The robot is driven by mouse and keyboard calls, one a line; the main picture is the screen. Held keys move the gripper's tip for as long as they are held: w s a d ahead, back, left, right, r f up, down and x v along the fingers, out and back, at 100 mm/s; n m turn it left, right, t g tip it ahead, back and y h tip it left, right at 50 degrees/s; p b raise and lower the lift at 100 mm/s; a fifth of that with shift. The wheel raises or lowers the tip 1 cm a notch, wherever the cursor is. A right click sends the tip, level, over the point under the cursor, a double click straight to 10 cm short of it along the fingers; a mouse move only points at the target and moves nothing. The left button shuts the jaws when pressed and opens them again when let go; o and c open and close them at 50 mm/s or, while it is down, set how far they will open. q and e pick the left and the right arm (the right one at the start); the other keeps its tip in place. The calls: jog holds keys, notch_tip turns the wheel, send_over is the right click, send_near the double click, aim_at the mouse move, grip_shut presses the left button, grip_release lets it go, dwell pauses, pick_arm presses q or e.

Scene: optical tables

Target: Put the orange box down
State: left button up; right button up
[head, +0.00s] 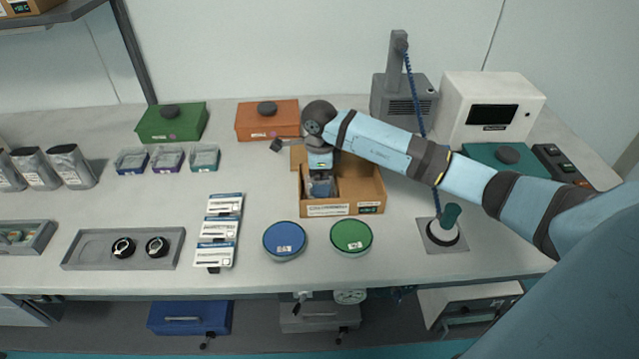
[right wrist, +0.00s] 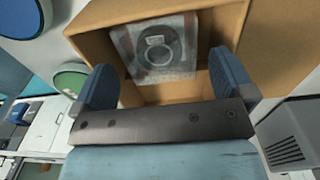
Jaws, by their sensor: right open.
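The orange box (head: 262,124), with a dark round knob on its lid and a small label on its front, sits flat on the table toward the back, and no gripper touches it. My right gripper (head: 321,187) is to the right of and nearer than the orange box, pointing down into an open cardboard box (head: 371,190). In the right wrist view its two blue fingers (right wrist: 165,88) are spread apart. A clear bag with a ring-shaped part (right wrist: 155,50) lies in the cardboard box beyond the fingers, and they do not visibly grip it. My left gripper is not in view.
A green box (head: 172,126) stands left of the orange one, with small bins (head: 168,160) in front. Blue (head: 285,239) and green (head: 351,236) round lids lie before the cardboard box. A grey device (head: 402,100) stands behind my right arm. Bare table lies left of the cardboard box.

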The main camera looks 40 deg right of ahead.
notch_tip(320, 180, up, 9)
dwell(0.8)
